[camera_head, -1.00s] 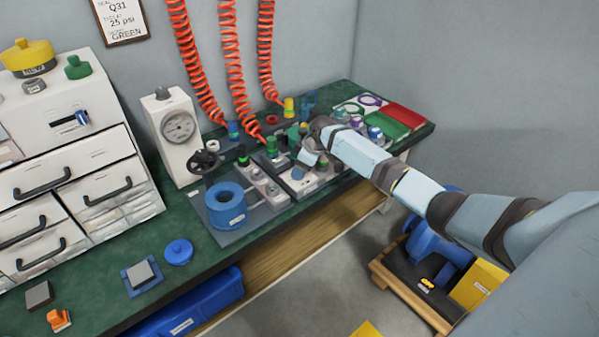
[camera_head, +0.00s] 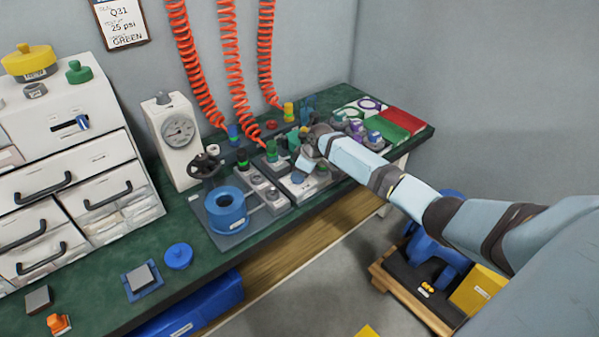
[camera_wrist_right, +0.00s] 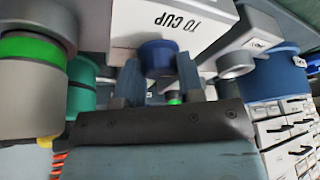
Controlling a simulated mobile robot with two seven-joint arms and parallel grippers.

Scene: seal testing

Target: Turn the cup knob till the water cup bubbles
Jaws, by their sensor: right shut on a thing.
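My right gripper (camera_head: 302,166) reaches down over the bench fixture in the head view. In the right wrist view its two fingers (camera_wrist_right: 158,82) are closed on a blue knob (camera_wrist_right: 160,55), beside a white block labelled "TO CUP" (camera_wrist_right: 185,22). The same knob shows small below the gripper in the head view (camera_head: 297,177). A round blue vessel (camera_head: 240,213) with a dark opening stands on a grey plate to the left, and also at the right of the wrist view (camera_wrist_right: 278,80). I cannot tell if it is the water cup; no bubbles can be made out. My left gripper is not in view.
A white gauge with a dial (camera_head: 168,143) stands behind the plate. Red coiled hoses (camera_head: 238,80) hang at the back wall. Green-banded fittings (camera_wrist_right: 30,75) crowd the gripper.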

